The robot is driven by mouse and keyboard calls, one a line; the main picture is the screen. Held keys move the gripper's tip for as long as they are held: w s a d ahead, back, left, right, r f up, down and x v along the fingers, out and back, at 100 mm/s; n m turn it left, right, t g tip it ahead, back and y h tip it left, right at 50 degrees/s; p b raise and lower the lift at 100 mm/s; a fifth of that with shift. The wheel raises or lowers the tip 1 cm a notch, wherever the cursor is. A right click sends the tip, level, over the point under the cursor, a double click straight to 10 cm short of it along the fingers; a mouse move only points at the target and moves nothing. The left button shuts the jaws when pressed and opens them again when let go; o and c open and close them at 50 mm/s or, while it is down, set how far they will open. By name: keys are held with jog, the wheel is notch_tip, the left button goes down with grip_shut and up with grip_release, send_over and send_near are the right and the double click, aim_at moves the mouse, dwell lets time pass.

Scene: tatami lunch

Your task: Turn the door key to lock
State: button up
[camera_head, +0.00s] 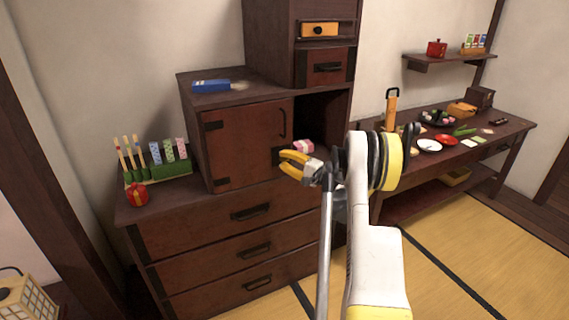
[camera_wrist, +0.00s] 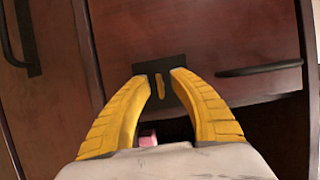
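The yellow door key (camera_wrist: 160,86) stands in a dark lock plate (camera_wrist: 146,70) at the edge of the reddish-brown cabinet door (camera_head: 245,140). The door looks closed. My gripper (camera_head: 282,162) is at the lock plate. In the wrist view, its two yellow fingers (camera_wrist: 160,80) are open, one on each side of the key, with a small gap visible on both sides. In the head view the key is hidden by my gripper, and only part of the lock plate (camera_head: 276,156) shows.
A dark door handle (camera_head: 283,123) is just above the lock. Right of the door, an open compartment (camera_head: 318,120) has a pink-and-white item (camera_head: 303,147) near my gripper. Drawers (camera_head: 250,213) lie below. A blue box (camera_head: 211,86) lies on the cabinet top.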

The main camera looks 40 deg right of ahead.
jog(key=shift+w, duration=0.1)
grip_shut()
dwell(0.3)
jog(key=n+g+p, duration=0.1)
jog(key=n, duration=0.1)
jog(key=shift+r+n, duration=0.1)
jog(key=shift+n, duration=0.2)
jog(key=n, duration=0.1)
jog(key=n+g+h+p, duration=0.1)
jog(key=n, duration=0.1)
jog(key=shift+n+g+h, duration=0.3)
jog(key=n+g+h+p, duration=0.1)
jog(key=n+h, duration=0.1)
jog(key=n, duration=0.2)
jog(key=n+g+h, duration=0.1)
jog(key=n+h, duration=0.1)
jog(key=n, duration=0.1)
dwell(0.6)
